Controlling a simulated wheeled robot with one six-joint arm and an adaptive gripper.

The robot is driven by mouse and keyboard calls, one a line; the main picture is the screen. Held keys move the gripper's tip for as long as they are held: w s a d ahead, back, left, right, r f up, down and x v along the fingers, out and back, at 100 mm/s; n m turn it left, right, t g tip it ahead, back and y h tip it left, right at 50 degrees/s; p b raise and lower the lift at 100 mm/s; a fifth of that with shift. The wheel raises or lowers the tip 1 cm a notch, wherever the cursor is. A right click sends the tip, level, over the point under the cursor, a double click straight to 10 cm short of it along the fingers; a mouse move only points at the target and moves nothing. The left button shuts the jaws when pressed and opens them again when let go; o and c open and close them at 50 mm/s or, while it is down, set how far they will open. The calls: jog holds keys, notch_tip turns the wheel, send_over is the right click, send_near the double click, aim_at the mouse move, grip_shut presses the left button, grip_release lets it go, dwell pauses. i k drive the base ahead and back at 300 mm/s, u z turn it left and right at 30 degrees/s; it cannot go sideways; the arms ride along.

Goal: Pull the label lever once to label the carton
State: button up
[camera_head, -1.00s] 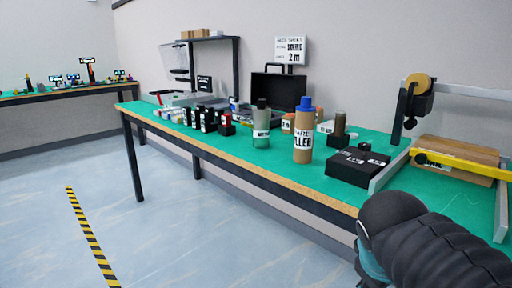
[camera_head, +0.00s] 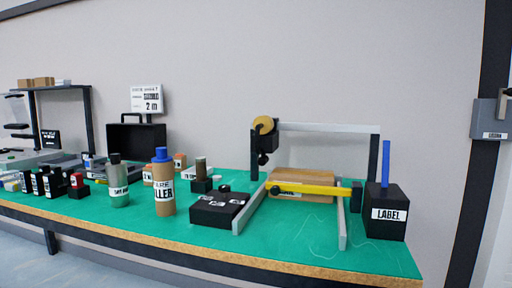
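The label lever is a blue upright handle (camera_head: 386,164) on top of a black box (camera_head: 386,222) marked LABEL, at the right end of the green bench. The brown carton (camera_head: 303,186) lies left of it, between two grey rails, partly hidden behind a yellow bar (camera_head: 310,189). A tape roll (camera_head: 264,124) on a black head stands at the frame behind the carton's left end. I cannot make out whether a label is on the carton's top. My gripper is out of view.
The green bench (camera_head: 130,229) holds a brown filler bottle (camera_head: 164,192), a grey-green bottle (camera_head: 117,184) and a black button box (camera_head: 219,209) left of the carton. A grey wall box (camera_head: 490,119) hangs at the far right. Bare bench lies in front of the rails.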

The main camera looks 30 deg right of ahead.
aim_at(385, 173)
jog(key=z, duration=1.7)
jog(key=k, duration=0.65)
jog(key=z, duration=0.45)
jog(key=i, duration=0.35)
jog(key=z, duration=0.7)
jog(key=i, duration=1.3)
jog(key=u, duration=0.75)
